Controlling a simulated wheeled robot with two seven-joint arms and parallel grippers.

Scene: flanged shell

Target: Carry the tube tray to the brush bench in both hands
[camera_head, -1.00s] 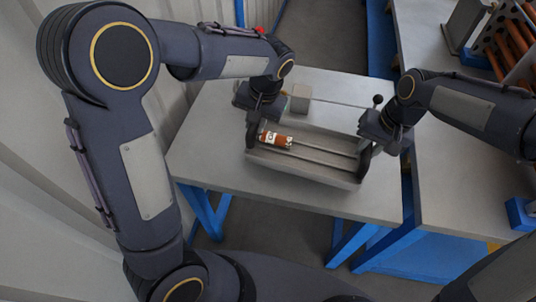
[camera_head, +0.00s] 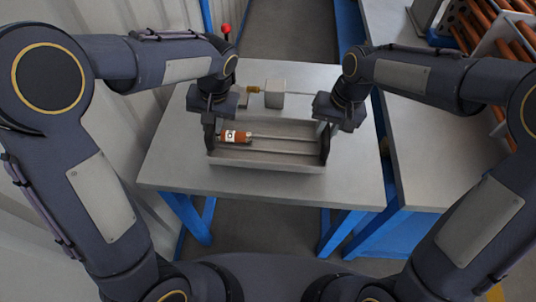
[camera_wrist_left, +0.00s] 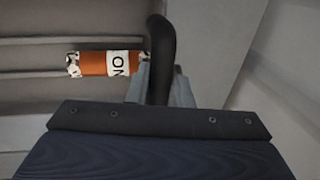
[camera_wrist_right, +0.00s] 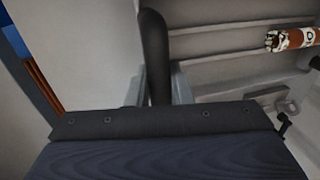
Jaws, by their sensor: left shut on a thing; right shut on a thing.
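The grey tube tray (camera_head: 268,163) is a long open trough over the grey table in the head view; I cannot tell whether it touches the tabletop. A brown tube with a white label (camera_head: 235,137) lies in it near the left end; it also shows in the left wrist view (camera_wrist_left: 95,63) and the right wrist view (camera_wrist_right: 290,39). My left gripper (camera_head: 209,122) is shut on the dark left handle (camera_wrist_left: 161,55). My right gripper (camera_head: 327,125) is shut on the dark right handle (camera_wrist_right: 154,55). The tray looks roughly level.
The grey table (camera_head: 170,165) has blue legs. A grey block (camera_head: 274,93) with a brass-coloured piece and a thin rod stands behind the tray. A second grey bench (camera_head: 430,165) stands at right, with a rack of copper-coloured tubes (camera_head: 485,40). A corrugated wall (camera_head: 110,170) is close at left.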

